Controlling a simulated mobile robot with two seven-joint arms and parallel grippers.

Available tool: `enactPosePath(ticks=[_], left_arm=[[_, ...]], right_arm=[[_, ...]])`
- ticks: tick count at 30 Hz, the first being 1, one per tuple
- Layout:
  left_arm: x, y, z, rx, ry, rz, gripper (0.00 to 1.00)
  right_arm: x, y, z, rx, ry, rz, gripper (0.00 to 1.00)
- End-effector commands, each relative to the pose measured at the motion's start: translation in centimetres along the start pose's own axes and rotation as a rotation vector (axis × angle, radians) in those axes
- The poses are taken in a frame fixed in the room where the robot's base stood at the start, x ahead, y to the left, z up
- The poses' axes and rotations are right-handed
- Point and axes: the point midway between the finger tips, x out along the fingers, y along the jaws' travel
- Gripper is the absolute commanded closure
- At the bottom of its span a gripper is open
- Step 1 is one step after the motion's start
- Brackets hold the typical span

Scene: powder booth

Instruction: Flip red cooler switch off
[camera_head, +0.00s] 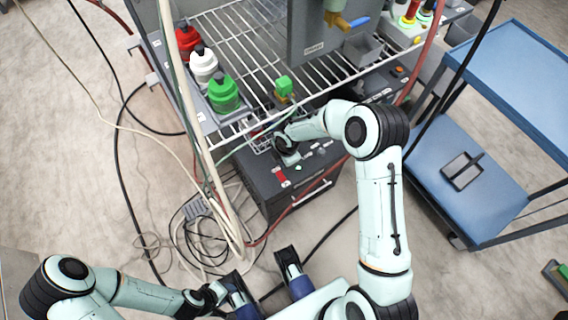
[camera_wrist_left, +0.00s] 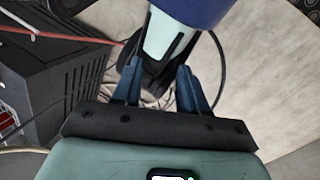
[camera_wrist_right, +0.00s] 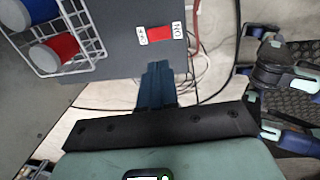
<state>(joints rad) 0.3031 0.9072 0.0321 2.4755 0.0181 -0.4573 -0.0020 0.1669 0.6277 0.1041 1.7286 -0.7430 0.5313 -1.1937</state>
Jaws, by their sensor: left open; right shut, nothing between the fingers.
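The red switch (camera_head: 279,176) sits on the top of the dark cooler box (camera_head: 316,192), near its left front corner. In the right wrist view the red switch (camera_wrist_right: 160,33) lies between a white ON label at right and an OFF label at left; which side is pressed I cannot tell. My right gripper (camera_head: 287,152) is over the cooler top, behind the switch. Its fingers (camera_wrist_right: 157,85) are shut and empty, pointing toward the switch but apart from it in the picture. My left gripper (camera_wrist_left: 158,88) is open and empty, low by my base, away from the cooler.
Above is a wire shelf (camera_head: 240,40) with red, white and green bottles (camera_head: 223,95). A blue cart (camera_head: 470,190) stands right.

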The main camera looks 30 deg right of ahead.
Motion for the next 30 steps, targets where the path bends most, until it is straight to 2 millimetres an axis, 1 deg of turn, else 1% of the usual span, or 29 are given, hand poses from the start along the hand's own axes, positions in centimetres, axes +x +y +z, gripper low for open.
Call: enactPosePath(ticks=[1, 4, 13, 15, 18, 21, 30], left_arm=[[-0.1, 0.0, 0.1, 0.000, -0.004, 0.000, 0.57], [-0.1, 0.1, 0.3, 0.001, -0.007, 0.000, 0.57], [0.0, 0.0, 0.2, 0.000, -0.006, 0.000, 0.57], [0.6, -0.2, -0.5, -0.001, 0.012, -0.001, 0.57], [1.8, -0.7, -2.5, -0.006, 0.064, -0.004, 0.57], [2.2, -0.9, -3.5, -0.008, 0.095, -0.005, 0.57], [2.0, -0.8, -3.6, -0.008, 0.099, -0.004, 0.57]], right_arm=[[-0.4, 0.0, 0.0, 0.000, 0.000, 0.000, 1.00], [-0.7, 0.0, 0.0, -0.001, 0.000, -0.001, 1.00], [-0.6, 0.0, 0.0, -0.001, 0.000, -0.001, 1.00], [-0.5, 0.3, 0.1, -0.001, -0.002, 0.002, 1.00], [-0.2, 1.0, 0.2, 0.000, -0.002, 0.003, 1.00], [-0.4, 1.4, 0.3, -0.001, -0.001, 0.002, 1.00], [-0.6, 1.4, 0.3, -0.002, 0.000, 0.002, 1.00]])
